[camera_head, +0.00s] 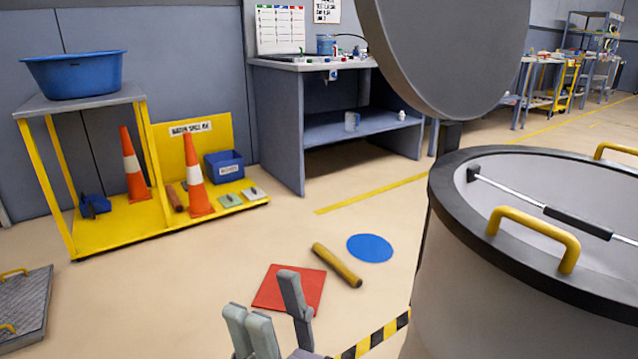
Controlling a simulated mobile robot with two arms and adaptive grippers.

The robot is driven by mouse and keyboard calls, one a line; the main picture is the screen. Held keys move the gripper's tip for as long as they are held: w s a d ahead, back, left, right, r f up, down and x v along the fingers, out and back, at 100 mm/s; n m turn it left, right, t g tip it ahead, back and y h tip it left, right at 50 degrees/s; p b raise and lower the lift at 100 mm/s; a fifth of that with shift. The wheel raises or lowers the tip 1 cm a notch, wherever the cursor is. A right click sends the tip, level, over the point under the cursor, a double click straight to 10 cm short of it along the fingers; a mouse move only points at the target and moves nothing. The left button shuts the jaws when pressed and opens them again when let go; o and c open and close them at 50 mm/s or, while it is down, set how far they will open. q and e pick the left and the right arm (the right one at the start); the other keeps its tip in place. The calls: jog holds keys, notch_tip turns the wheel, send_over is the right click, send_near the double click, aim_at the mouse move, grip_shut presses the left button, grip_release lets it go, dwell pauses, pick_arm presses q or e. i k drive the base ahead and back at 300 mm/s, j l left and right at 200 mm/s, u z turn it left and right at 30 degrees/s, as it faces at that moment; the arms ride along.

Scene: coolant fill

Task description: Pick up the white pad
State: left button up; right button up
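A small pale grey-white pad (253,193) lies on the low yellow deck of the spill station, at its right end. A similar pad with a greenish tint (231,201) lies just left of it. Both look flat, each with a small raised part on top. My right gripper (268,297) is at the bottom of the head view, with its fingers apart and nothing between them. It appears in front of the red floor square, well apart from the pads. My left gripper is not in view.
The yellow station (110,225) holds orange cones (197,180), a blue bin (224,166) and a blue basin (75,75). A yellow roll (337,265), red square (279,290) and blue disc (370,248) lie on the floor. A large drum (455,290) blocks the right.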

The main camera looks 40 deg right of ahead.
aim_at(254, 193)
jog(key=i+z, duration=0.2)
jog(key=i, duration=1.85)
jog(key=i+z, duration=0.3)
jog(key=i, duration=0.35)
jog(key=i+z, duration=0.25)
jog(key=i, duration=0.35)
jog(key=i+j+z, duration=0.3)
jog(key=i, duration=0.3)
jog(key=i+l+u, duration=0.1)
jog(key=i+l, duration=0.4)
jog(key=i, duration=0.15)
jog(key=i+l+u, duration=0.1)
jog(key=i+l, duration=0.45)
jog(key=i, duration=0.1)
